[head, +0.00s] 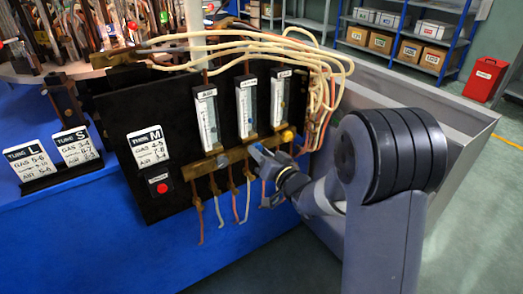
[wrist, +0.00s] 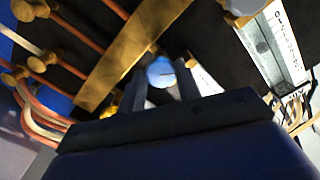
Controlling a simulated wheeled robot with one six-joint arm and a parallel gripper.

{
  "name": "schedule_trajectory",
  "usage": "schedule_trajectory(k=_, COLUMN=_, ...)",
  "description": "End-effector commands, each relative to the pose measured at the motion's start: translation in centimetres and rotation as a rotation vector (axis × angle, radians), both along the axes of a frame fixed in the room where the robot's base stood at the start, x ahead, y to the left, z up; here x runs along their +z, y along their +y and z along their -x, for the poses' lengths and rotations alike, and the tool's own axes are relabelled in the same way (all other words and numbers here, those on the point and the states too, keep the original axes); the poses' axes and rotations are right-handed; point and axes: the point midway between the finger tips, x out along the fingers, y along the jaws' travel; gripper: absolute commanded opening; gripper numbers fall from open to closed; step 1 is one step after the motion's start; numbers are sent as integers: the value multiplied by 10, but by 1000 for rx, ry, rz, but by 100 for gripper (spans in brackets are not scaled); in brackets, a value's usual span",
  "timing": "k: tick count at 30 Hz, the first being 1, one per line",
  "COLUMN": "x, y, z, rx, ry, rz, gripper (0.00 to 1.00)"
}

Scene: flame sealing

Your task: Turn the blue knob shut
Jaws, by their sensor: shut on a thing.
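The blue knob (wrist: 160,72) shows in the wrist view between the two fingers of my gripper (wrist: 160,88), which is shut on it. In the head view my gripper (head: 258,152) reaches the brass bar (head: 205,166) below the middle flow meter (head: 246,106). The knob is mostly hidden there by the fingers. A yellow knob (head: 287,136) sits to the right on the same bar. A clear or grey knob (head: 223,160) sits to the left. The knob's exact turn angle cannot be told.
The black panel (head: 120,110) carries a red button (head: 162,188) and a "TUBE M" card (head: 148,146). Several hoses hang under the bar, and pale hoses (head: 330,70) loop at the upper right. A grey trough wall (head: 400,90) stands behind my arm.

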Motion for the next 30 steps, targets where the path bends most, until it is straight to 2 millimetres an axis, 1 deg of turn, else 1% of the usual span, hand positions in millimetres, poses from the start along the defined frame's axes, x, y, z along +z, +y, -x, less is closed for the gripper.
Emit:
schedule_trajectory(k=18, x=2, y=0, z=1, rx=-1, ry=325, rz=-478, gripper=9)
schedule_trajectory(k=24, x=1, y=1, z=1, rx=-2, ry=411, rz=-603, gripper=9)
schedule_trajectory(k=30, x=1, y=1, z=1, rx=-1, ry=470, rz=-692, gripper=9)
